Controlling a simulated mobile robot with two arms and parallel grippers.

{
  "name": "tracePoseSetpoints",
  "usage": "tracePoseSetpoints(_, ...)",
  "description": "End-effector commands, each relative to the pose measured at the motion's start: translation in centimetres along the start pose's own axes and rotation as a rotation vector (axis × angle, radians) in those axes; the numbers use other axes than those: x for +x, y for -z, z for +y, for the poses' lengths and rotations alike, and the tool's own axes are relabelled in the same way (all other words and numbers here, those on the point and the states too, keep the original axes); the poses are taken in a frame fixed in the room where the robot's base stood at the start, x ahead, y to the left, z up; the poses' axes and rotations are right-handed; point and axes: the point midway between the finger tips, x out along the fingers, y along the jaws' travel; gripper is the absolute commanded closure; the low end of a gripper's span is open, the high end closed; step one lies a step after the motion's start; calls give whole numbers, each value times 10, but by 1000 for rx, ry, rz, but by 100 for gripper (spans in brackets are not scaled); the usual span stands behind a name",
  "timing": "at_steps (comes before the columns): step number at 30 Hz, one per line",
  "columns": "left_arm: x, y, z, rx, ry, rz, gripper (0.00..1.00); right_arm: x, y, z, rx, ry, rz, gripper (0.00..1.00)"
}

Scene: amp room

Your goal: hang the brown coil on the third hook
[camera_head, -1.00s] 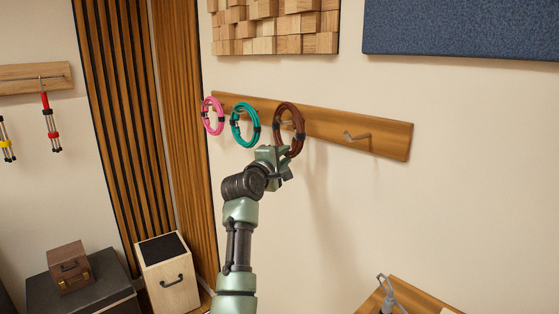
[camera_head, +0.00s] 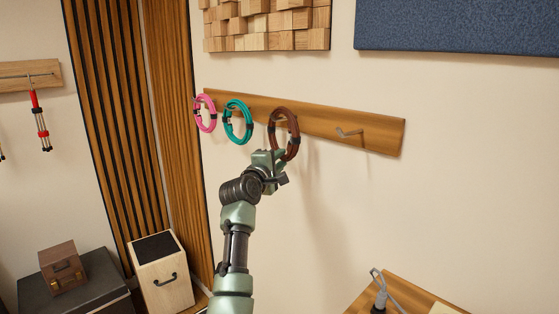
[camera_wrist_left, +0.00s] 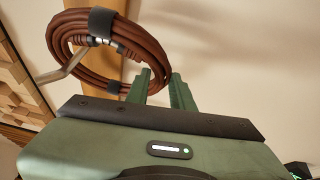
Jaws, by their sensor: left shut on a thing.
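The brown coil (camera_head: 294,130) is a ring of cable with dark bands, upright at the third hook of the wooden rail on the wall. My left gripper (camera_head: 281,157) is at its lower edge. In the left wrist view, the left gripper (camera_wrist_left: 160,88) is shut on the lower edge of the brown coil (camera_wrist_left: 143,48). The third hook (camera_wrist_left: 72,62) shows in the ring's opening and crosses its left side. I cannot tell whether the coil's weight rests on it. My right gripper is not in view.
A pink coil (camera_head: 212,113) and a teal coil (camera_head: 248,124) hang to the left on the rail (camera_head: 320,124). A bare hook (camera_head: 349,133) is to the right. A wooden surface (camera_head: 405,290) with a grey-handled thing stands at lower right.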

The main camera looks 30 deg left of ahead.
Motion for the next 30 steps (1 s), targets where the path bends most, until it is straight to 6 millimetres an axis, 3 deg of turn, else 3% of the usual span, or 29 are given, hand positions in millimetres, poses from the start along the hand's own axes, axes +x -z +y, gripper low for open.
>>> tracePoseSetpoints(5,0,0,2,0,-4,0,100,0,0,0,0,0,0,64)
tracePoseSetpoints(6,0,0,2,0,-4,0,74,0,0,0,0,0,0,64)
tracePoseSetpoints(9,0,0,2,0,-4,0,52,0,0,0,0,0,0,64)
tracePoseSetpoints(20,-2,0,-1,0,1,0,52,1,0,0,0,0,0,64)
tracePoseSetpoints(30,-49,0,-2,1,-4,1,52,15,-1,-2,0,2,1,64)
